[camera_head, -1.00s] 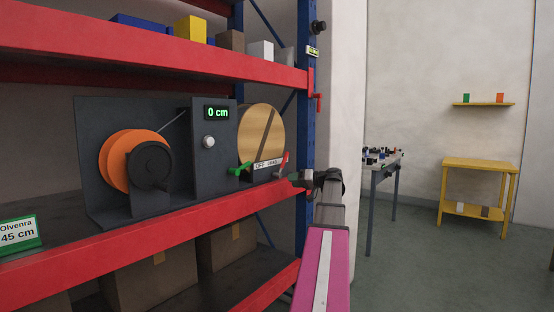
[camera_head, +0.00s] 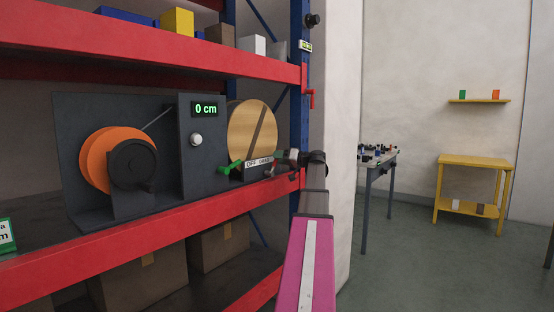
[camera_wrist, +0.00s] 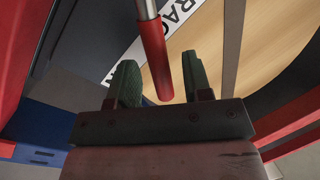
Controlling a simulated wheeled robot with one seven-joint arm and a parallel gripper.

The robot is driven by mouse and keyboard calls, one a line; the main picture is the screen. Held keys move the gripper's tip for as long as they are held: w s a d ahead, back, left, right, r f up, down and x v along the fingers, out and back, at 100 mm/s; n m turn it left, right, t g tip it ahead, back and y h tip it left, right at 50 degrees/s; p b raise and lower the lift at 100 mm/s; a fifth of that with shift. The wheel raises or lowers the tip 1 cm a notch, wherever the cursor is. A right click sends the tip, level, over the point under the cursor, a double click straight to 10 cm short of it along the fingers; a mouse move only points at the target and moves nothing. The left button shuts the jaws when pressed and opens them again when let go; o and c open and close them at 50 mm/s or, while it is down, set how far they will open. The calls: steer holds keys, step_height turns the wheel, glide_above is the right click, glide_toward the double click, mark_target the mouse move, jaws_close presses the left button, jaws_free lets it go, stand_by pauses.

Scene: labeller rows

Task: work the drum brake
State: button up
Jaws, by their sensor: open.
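The drum (camera_head: 252,130) is a round wooden disc with a dark strip across it, at the right end of the dark machine on the shelf. A green lever (camera_head: 230,168) is below it at left, beside a white label (camera_head: 259,162). My gripper (camera_head: 285,163) is at the label's right end and hides most of the red lever there. In the wrist view, the red lever's handle (camera_wrist: 156,60) lies between the two open fingers (camera_wrist: 160,80), with a visible gap to the right finger. The jaws are not closed on it.
An orange reel (camera_head: 100,160), a display (camera_head: 206,109) reading "0 cm" and a white knob (camera_head: 196,140) are left of the drum. The red shelf beam (camera_head: 200,222) runs below; a blue rack post (camera_head: 298,120) stands close to my gripper. Open floor lies right.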

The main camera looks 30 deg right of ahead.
steer(key=shift+w+a, duration=0.4)
steer(key=shift+w, duration=0.15)
jaws_close()
steer(key=shift+a, duration=0.1)
steer(key=shift+s+a+r+n+g, duration=0.15)
steer(key=shift+s+a+r+n, duration=0.1)
steer(key=shift+a+n, duration=0.35)
steer(key=shift+s+a+r+n+g, duration=0.2)
steer(key=shift+a+r+n, duration=0.1)
steer(key=shift+n, duration=0.5)
steer(key=shift+s+a+r+n+h, duration=0.1)
steer(key=shift+s+a+n+h, duration=0.2)
steer(key=shift+a+n, duration=0.45)
steer(key=shift+s+a+r+n+h, duration=0.15)
steer(key=shift+a+n+h, duration=0.3)
steer(key=shift+n, duration=0.5)
